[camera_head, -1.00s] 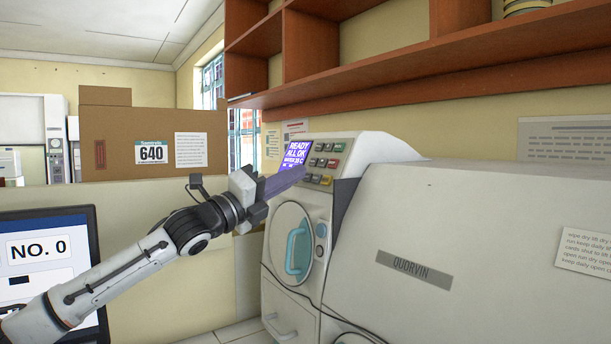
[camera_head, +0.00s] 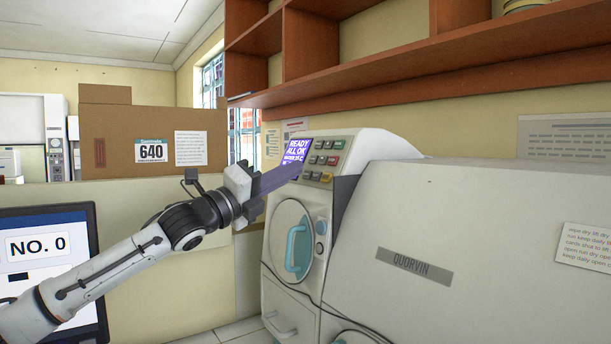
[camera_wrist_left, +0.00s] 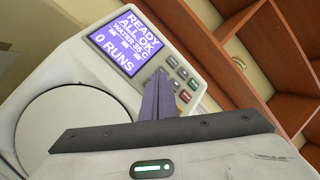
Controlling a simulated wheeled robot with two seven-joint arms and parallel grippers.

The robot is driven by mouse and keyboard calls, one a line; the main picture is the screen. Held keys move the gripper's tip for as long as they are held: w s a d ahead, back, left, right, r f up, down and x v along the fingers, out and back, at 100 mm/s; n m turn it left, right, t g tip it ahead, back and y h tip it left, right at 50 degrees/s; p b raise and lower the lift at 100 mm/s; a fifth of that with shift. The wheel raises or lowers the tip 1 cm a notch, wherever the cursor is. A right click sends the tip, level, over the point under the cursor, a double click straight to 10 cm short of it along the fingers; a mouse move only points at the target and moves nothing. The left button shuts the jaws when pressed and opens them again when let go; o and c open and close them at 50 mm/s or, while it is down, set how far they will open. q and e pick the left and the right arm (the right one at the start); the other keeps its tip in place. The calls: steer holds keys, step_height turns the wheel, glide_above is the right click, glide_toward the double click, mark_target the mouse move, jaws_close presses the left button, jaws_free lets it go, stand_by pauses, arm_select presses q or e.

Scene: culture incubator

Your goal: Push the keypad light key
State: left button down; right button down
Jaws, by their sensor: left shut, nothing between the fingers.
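The incubator's keypad (camera_head: 323,160) sits on the slanted top panel right of a lit purple screen (camera_head: 297,151). It has rows of small grey, green, red and yellow keys. My left gripper (camera_head: 299,168) is shut and empty, its fingers pointing at the lower left of the keypad, over the screen's lower edge. In the left wrist view the shut fingers (camera_wrist_left: 157,90) cover part of the keypad (camera_wrist_left: 184,79), and the screen (camera_wrist_left: 124,44) reads READY, ALL OK, 0 RUNS. I cannot tell whether the tips touch the panel. Key labels are too small to read. My right gripper is out of view.
Below the panel is a round door (camera_head: 289,241) with a blue handle. A large QUORVIN machine (camera_head: 480,235) stands to the right. Wooden shelves (camera_head: 400,62) hang above. A monitor (camera_head: 50,225) and a cardboard box (camera_head: 215,130) are at left.

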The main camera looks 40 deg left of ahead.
arm_select(q)
steer(key=s+a+r+b, duration=0.1)
steer(key=s+r+b, duration=0.1)
steer(key=s+b, duration=0.3)
steer(key=shift+a+r, duration=0.3)
steer(key=shift+r, duration=0.05)
steer(key=shift+s, duration=0.1)
stand_by(0.4)
